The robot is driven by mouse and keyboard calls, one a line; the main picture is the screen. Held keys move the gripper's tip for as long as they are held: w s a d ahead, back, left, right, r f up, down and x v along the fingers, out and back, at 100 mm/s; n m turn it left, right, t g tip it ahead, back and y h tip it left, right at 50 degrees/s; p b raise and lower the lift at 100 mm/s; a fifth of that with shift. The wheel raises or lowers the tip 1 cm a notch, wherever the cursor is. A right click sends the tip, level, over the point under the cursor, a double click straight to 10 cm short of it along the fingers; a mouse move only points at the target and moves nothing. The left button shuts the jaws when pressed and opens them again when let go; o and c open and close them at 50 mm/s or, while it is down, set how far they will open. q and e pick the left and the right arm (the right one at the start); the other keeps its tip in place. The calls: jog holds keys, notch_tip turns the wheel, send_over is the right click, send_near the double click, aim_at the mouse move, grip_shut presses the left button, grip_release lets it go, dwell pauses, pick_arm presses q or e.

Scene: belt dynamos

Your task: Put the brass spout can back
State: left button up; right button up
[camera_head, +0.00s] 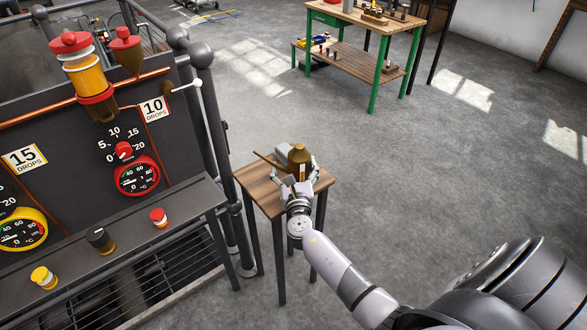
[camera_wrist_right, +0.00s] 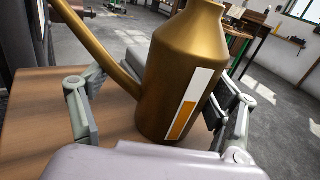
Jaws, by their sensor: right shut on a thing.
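The brass spout can (camera_head: 299,155) is at the small wooden table (camera_head: 254,183), with its spout pointing to the upper left. In the right wrist view the can (camera_wrist_right: 172,75) looks upright and shows a white and orange level strip. Its base is at or just above the tabletop (camera_wrist_right: 35,125); I cannot tell which. My right gripper (camera_head: 298,178) is shut on the can, with one finger on each side of its body. My left gripper is not in view.
A grey object (camera_head: 282,156) is just behind the can on the table. A dark gauge panel with a ledge (camera_head: 130,235) and grey railings (camera_head: 206,110) stand left of the table. A green-legged workbench (camera_head: 345,60) stands farther back. Open floor lies right of the table.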

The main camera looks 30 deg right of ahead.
jog(key=shift+f, duration=0.15)
jog(key=o, duration=1.4)
jog(key=shift+o, duration=0.2)
jog(key=shift+s+a, duration=0.15)
jog(key=shift+s, duration=0.05)
jog(key=v, duration=1.1)
jog(key=shift+s, duration=0.25)
